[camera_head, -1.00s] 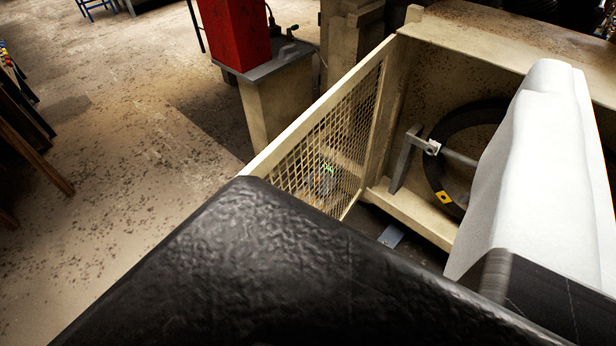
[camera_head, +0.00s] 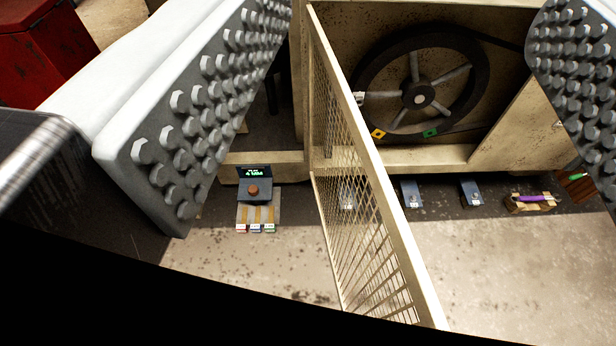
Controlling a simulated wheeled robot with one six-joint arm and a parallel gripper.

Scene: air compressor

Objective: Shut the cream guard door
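The cream guard door (camera_head: 375,150) is a mesh panel in a cream frame. It stands open, sticking out from the cream compressor housing (camera_head: 400,150) toward the camera. Its far edge meets the housing just left of the wheel opening. My gripper (camera_head: 385,110) is open, with one studded grey pad at the left and one at the right edge of the view. The door's edge shows between the two pads, with visible gaps on both sides. I see no contact. The tips of the pads are partly cut off by the frame.
A black spoked wheel (camera_head: 421,92) sits inside the opening. A small device with a green display (camera_head: 255,183) stands left of the door. Several small blocks and a purple-topped item (camera_head: 532,199) lie right of it. A red cabinet (camera_head: 40,50) is at upper left.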

